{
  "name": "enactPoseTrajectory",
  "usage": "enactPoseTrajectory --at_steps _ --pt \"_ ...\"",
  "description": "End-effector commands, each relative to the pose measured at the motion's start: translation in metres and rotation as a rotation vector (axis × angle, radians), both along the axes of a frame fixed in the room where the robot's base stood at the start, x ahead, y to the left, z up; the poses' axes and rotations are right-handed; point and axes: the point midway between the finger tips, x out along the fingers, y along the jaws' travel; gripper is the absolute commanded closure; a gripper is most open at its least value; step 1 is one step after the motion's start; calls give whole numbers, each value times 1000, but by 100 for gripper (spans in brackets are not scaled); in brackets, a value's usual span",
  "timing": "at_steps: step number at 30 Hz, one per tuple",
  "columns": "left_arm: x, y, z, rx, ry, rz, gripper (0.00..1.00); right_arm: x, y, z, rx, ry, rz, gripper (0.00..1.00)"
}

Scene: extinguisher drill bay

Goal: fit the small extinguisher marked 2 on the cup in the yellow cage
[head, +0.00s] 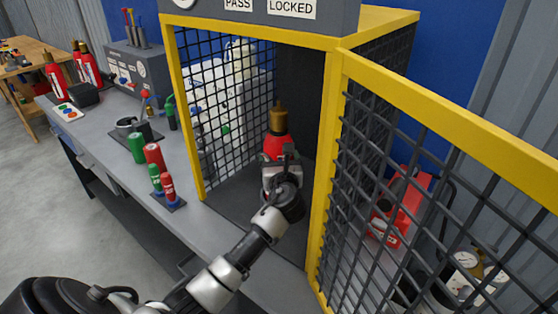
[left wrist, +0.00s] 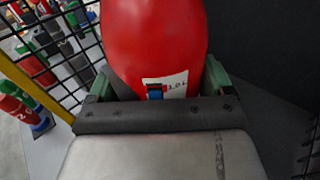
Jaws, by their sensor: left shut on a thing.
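The small red extinguisher (head: 276,143) with a brass-coloured top stands upright inside the yellow cage (head: 328,130). My left gripper (head: 281,168) reaches in through the open front and is shut on its body. In the left wrist view the green-padded fingers (left wrist: 155,88) lie on either side of the red body (left wrist: 155,40). A white label there seems to read 1.2 L; I see no mark 2. The cup is hidden, and I cannot tell whether the extinguisher's base touches anything. My right gripper is not in view.
The mesh cage door (head: 430,170) stands open on the right, close to my arm. Left of the cage, the grey bench (head: 215,225) carries a rack of small red and green cylinders (head: 168,190), a console (head: 140,68) and red extinguishers (head: 55,78). A red object (head: 400,205) shows behind the door mesh.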

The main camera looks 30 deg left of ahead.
Motion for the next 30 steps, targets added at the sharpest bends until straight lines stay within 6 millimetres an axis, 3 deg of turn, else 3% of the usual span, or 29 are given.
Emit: enactPoseTrajectory --at_steps 13,30 --pt "1 0 -10 5 -13 -1 92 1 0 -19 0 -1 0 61" --pt "1 0 -26 5 -12 -1 92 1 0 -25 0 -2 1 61"
